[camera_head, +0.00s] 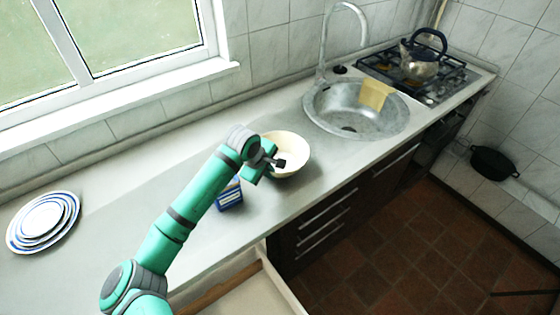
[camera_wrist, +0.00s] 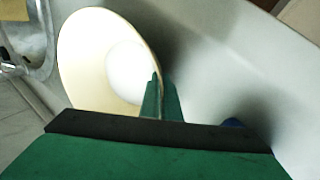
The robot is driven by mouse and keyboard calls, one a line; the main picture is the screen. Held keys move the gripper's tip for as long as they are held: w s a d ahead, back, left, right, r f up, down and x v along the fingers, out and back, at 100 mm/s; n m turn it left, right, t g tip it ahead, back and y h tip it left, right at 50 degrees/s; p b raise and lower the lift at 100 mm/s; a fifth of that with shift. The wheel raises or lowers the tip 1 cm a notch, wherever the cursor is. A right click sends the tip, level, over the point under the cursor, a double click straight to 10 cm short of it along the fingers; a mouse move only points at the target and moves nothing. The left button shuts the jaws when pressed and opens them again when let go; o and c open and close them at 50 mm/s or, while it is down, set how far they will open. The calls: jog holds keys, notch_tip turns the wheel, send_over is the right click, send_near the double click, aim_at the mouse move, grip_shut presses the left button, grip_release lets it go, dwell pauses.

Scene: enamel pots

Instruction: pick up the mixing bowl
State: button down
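The mixing bowl (camera_head: 294,146) is cream-coloured and round, on the counter just left of the sink in the head view. In the wrist view the bowl (camera_wrist: 95,55) fills the left middle, its open side showing. My gripper (camera_head: 280,163) is at the bowl's near left rim in the head view. In the wrist view the green fingers of my gripper (camera_wrist: 158,92) are close together at the bowl's right rim, one over the inside and one outside. They look shut on the rim. The contact itself is partly hidden, and I see no clear gap under the bowl.
A blue box (camera_head: 230,196) stands close beside my arm, near the counter's front edge. Stacked plates (camera_head: 68,202) lie at the far left. The sink (camera_head: 400,118) with a yellow cloth (camera_head: 375,94) and the stove with a kettle (camera_head: 419,68) are right. Counter behind the bowl is clear.

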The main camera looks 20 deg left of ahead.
dwell(0.3)
jog(key=r, duration=0.3)
jog(key=shift+s+d+r, duration=0.1)
jog(key=shift+s+r, duration=0.1)
jog(key=shift+r, duration=0.15)
jog(key=s+d+r, duration=0.1)
jog(key=s+r, duration=0.8)
jog(key=s, duration=0.4)
jog(key=shift+s+d+r, duration=0.15)
jog(key=shift+s, duration=0.15)
dwell(1.2)
